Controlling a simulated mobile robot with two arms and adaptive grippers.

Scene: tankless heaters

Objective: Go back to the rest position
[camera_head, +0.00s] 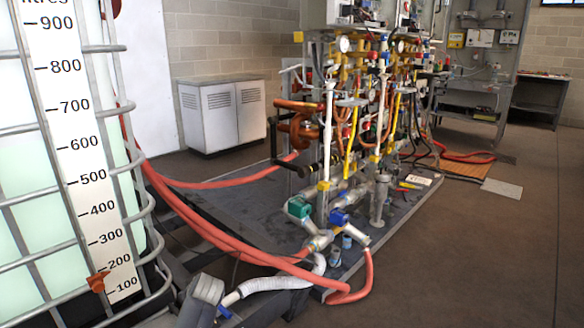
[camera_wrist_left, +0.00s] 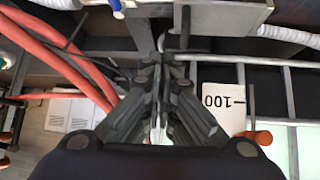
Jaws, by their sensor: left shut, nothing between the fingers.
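My left gripper (camera_wrist_left: 160,85) shows in the left wrist view, with its dark fingers drawn together at the middle and nothing between them. The tank's scale label (camera_wrist_left: 222,108) appears upside down to the right of the fingers, and red hoses (camera_wrist_left: 65,62) run on the left. I cannot tell whether the fingers touch anything. My left gripper cannot be made out in the head view. My right gripper is in neither view.
A caged liquid tank (camera_head: 80,160) stands close on the left. A pipe-and-valve rig (camera_head: 355,120) stands in the centre on a dark platform (camera_head: 225,205). Thick red hoses (camera_head: 200,235) cross the floor. A white cabinet (camera_head: 222,112) stands behind. The floor at right (camera_head: 480,260) is clear.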

